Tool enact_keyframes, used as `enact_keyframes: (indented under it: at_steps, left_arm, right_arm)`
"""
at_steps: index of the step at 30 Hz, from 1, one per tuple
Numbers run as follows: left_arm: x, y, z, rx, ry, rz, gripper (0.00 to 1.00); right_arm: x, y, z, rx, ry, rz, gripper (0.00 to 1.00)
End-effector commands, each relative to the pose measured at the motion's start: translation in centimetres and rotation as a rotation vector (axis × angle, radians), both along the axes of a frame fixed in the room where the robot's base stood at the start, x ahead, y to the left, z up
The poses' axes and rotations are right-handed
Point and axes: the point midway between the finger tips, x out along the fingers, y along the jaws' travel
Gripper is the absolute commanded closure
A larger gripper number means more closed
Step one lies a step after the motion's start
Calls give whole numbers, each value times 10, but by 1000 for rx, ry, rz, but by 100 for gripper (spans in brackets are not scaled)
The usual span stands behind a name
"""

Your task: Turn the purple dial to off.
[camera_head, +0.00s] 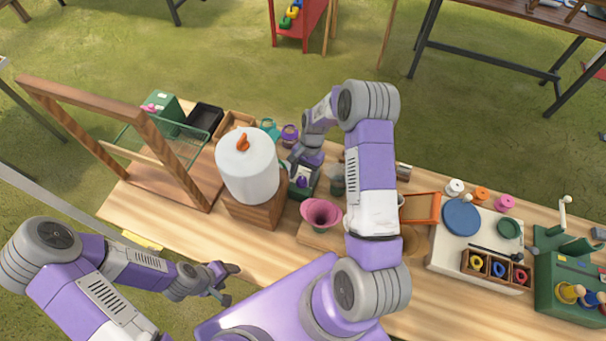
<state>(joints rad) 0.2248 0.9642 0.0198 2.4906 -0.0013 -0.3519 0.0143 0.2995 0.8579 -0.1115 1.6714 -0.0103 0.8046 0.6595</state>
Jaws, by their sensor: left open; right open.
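A small purple dial (302,181) shows on the front of a dark green box (300,190), just right of the white canister. My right gripper (302,168) reaches down over this box from behind, close above the dial. Its jaws are open, and its fingertips are partly hidden, so I cannot tell whether they touch the dial. The dial's exact setting is too small to read. My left gripper (231,283) is open and empty, in front of the table's near edge at lower left.
A white canister (248,165) with an orange knob stands on a wooden block, left of my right gripper. A pink funnel-shaped vase (321,214) stands in front. A wooden frame (110,130) rises at left. A white board (470,245) with coloured items lies at right.

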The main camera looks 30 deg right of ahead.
Motion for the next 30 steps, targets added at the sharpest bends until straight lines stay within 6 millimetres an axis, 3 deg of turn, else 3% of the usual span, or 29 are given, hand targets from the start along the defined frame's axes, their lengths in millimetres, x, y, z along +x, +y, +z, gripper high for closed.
enact_keyframes:
  at_steps: [4, 12, 15, 23, 30]
  left_arm:
    - [0, 0, 0, 0, 0, 0, 39]
    - [0, 0, 0, 0, 0, 0, 39]
    - [0, 0, 0, 0, 0, 0, 39]
    - [0, 0, -2, 0, 0, 0, 39]
    - [0, 0, -6, 0, 0, 0, 39]
  right_arm:
    - [0, 0, 0, 0, 0, 0, 43]
    - [0, 0, 0, 0, 0, 0, 84]
    - [0, 0, 0, 0, 0, 0, 95]
    - [-1, 0, 0, 0, 1, -39, 95]
    - [-2, -1, 0, 1, 0, -178, 95]
